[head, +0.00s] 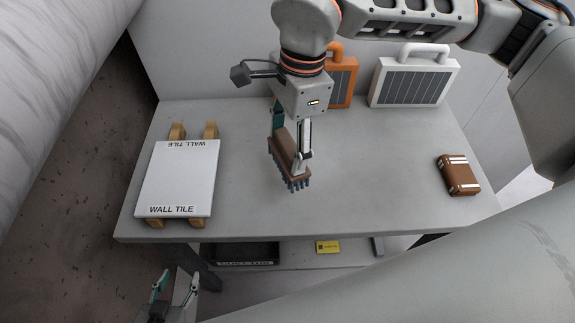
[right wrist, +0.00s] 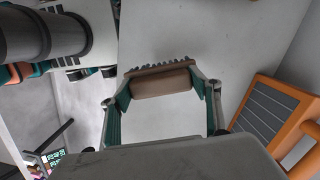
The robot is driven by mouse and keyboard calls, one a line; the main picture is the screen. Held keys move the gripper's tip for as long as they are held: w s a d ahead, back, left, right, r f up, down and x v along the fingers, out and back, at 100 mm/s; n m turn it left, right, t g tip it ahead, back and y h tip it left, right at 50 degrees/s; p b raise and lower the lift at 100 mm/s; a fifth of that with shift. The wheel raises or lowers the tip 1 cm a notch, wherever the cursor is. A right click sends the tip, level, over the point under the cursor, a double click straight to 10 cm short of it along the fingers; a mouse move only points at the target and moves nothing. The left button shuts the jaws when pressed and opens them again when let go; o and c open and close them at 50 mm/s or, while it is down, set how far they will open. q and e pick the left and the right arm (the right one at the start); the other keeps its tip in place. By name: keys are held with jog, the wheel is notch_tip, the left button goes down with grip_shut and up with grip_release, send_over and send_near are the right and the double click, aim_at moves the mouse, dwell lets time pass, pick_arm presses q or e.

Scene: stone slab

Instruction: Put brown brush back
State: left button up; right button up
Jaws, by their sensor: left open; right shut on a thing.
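The brown brush (head: 284,153) has a brown back and dark blue bristles. My right gripper (head: 290,150) is shut on it and holds it over the grey slab, bristles downward; I cannot tell the exact gap to the surface. In the right wrist view the brush (right wrist: 160,82) sits between the two fingers of the right gripper (right wrist: 162,90). My left gripper (head: 176,288) is open and empty at the lower left, below the slab's front edge.
On the grey slab table (head: 350,190) a white wall tile (head: 178,180) lies on wooden blocks at left. An orange panel (head: 341,82) and a white panel (head: 413,80) stand at the back. A brown case (head: 458,175) lies at right. A black tray (head: 247,252) and a yellow box (head: 328,247) are below.

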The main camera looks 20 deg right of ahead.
aim_at(288, 168)
jog(key=shift+f, duration=3.8)
jog(key=shift+f, duration=0.15)
jog(key=o, duration=1)
jog(key=r, duration=0.4)
jog(key=d+r, duration=0.1)
jog(key=r, duration=0.7)
jog(key=shift+w+d+r, duration=0.1)
jog(key=shift+d, duration=0.15)
